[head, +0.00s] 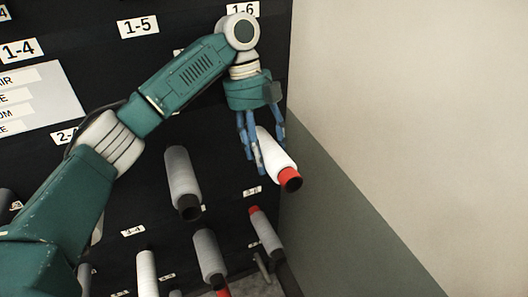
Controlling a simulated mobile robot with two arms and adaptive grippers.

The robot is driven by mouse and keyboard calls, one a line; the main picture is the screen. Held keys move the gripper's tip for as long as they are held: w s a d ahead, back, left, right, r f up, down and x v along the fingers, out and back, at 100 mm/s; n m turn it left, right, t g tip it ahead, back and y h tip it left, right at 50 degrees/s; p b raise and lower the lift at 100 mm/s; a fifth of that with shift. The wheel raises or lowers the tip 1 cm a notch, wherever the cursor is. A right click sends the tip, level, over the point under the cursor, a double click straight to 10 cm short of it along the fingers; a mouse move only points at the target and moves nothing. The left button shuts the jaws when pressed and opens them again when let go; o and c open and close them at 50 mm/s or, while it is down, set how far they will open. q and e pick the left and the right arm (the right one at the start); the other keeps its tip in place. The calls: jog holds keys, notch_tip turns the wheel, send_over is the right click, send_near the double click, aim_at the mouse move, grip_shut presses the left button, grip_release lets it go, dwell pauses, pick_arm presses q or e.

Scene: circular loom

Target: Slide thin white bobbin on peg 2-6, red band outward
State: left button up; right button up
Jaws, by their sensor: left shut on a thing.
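A white bobbin (275,156) with a red band (289,176) and a dark end opening is in the upper right of the head view. My left gripper (266,150) is shut on it, with blue fingers on either side. The bobbin tilts down to the right, and its red band end faces outward, away from the black board (95,75). Peg 2-6 and its label do not show; the gripper and arm cover that part of the board. I cannot tell whether the bobbin is around a peg. My right gripper is not in view.
A grey bobbin (182,175) sits just left of the held one. Below are another grey bobbin (209,257), a white bobbin (147,272) and a bobbin with red at its board end (268,233). A wall (420,120) stands close on the right.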

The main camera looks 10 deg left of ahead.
pick_arm(q)
jog(key=shift+w+r, duration=0.3)
jog(key=o, duration=2)
jog(key=shift+r, duration=0.1)
